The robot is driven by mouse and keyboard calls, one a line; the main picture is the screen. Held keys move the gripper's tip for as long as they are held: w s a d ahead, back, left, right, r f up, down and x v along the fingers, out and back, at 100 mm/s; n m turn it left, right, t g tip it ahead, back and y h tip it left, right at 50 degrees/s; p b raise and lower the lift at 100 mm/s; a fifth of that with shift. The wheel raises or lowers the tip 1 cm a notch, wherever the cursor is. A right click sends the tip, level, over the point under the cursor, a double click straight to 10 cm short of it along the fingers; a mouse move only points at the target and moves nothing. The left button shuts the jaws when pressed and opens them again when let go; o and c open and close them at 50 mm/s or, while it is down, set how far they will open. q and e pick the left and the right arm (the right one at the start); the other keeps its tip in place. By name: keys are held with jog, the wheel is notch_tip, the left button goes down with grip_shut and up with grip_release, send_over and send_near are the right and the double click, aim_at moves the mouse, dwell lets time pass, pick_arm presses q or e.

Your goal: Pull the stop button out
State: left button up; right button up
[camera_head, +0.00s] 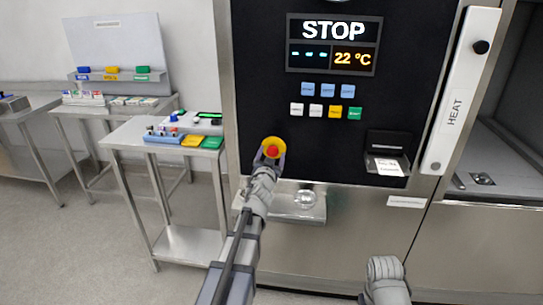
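The stop button (272,151) is a red knob on a round yellow base, at the lower left of the black machine panel (330,150). My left gripper (271,155) is right at the button, with one finger on each side of the red knob. I cannot tell whether the fingers press on the knob or only surround it. The display (333,44) above reads STOP and 22 °C. The end of my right arm (386,268) shows at the bottom, away from the panel; its fingertips are hidden.
A steel side table (130,135) with coloured boxes stands left of the machine. A small steel shelf (298,205) juts out below the button. A white HEAT handle (460,95) and an open chamber (510,110) are at the right.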

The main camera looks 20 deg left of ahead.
pick_arm(q)
grip_shut()
dwell(0.4)
dwell(0.4)
